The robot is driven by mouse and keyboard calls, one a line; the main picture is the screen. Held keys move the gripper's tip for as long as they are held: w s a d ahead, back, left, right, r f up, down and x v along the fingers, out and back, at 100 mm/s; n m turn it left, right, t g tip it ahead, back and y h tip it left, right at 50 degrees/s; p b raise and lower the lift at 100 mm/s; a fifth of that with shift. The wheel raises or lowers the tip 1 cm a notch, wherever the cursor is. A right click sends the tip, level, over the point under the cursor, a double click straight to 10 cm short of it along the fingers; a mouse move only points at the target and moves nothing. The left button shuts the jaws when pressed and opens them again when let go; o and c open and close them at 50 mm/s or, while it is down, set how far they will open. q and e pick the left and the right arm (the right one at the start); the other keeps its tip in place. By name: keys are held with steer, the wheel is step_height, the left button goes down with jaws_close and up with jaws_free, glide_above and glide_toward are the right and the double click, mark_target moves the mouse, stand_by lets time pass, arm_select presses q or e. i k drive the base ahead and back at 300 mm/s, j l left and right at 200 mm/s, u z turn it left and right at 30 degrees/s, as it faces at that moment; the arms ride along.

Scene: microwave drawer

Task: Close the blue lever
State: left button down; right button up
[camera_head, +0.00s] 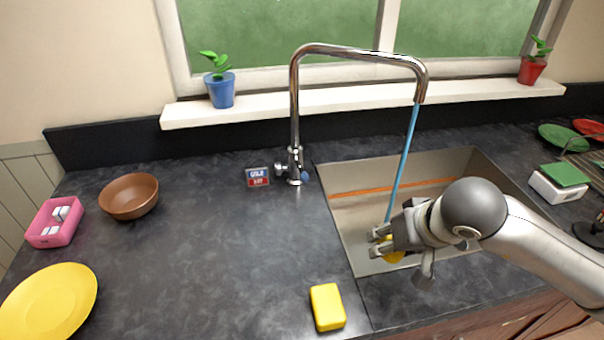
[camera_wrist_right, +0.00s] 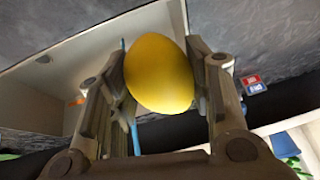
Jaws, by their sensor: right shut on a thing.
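The chrome faucet (camera_head: 295,120) stands behind the sink, and a blue stream of water (camera_head: 403,158) runs from its spout into the sink. The blue lever (camera_head: 304,177) is small and sits on the right side of the faucet base. My right gripper (camera_head: 381,243) is over the sink, near the stream and well to the right of the lever. It is shut on a yellow egg-shaped thing (camera_head: 394,256), which also shows between both fingers in the right wrist view (camera_wrist_right: 158,74). My left gripper is not in view.
A cold/hot sign (camera_head: 257,177) stands left of the faucet base. A yellow sponge (camera_head: 327,307) lies at the front, left of the sink (camera_head: 345,235). A brown bowl (camera_head: 129,196), pink box (camera_head: 55,222) and yellow plate (camera_head: 48,303) are at the left. The middle counter is clear.

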mark_target(304, 176)
steer(key=k+z, duration=0.2)
steer(key=z, duration=0.15)
steer(key=k+l+z, duration=0.1)
steer(key=k+z, duration=0.25)
steer(key=j+z, duration=0.65)
steer(key=k+j, duration=0.05)
